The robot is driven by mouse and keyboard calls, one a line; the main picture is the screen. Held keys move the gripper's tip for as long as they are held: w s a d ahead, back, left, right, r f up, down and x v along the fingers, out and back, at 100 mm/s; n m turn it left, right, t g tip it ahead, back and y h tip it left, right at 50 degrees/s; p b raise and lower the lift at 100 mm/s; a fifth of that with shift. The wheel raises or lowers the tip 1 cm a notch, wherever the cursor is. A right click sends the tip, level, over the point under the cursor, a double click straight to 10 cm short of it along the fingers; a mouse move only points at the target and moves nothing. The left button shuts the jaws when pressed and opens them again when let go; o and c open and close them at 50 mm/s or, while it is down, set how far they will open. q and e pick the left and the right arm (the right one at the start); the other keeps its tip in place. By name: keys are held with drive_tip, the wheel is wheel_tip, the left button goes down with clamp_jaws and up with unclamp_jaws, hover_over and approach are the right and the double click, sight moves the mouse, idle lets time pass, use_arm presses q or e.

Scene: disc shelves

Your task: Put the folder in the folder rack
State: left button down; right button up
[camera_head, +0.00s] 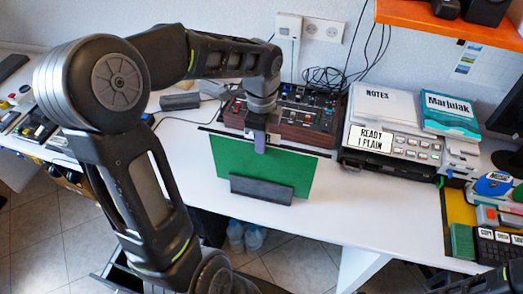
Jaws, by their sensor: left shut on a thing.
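The green folder (297,172) stands upright near the front edge of the white desk. A dark grey rack (261,190) crosses the lower front of the folder, and the folder's lower edge is hidden behind it. I cannot tell whether the folder touches the bottom of the rack. My left gripper (260,143) is shut on the top edge of the folder from above, with its arm reaching in from the left. A dark arm part shows at the bottom right corner, but no right gripper fingers can be seen.
A control box with knobs (310,118) stands behind the folder. A printer-like device (392,150) with books on top is to the right. An orange shelf (455,22) hangs at upper right. The white desk (350,212) is clear right of the folder.

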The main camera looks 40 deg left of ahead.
use_arm(q)
drive_tip(key=shift+f+b, duration=0.75)
drive_tip(key=shift+f, duration=0.8)
drive_tip(key=shift+f, duration=0.15)
drive_tip(key=c, duration=1.5)
unclamp_jaws()
drive_tip(key=shift+o, duration=0.2)
wheel_tip(320, 180, up, 12)
drive_tip(key=shift+r+b, duration=0.15)
drive_tip(key=shift+b, duration=0.15)
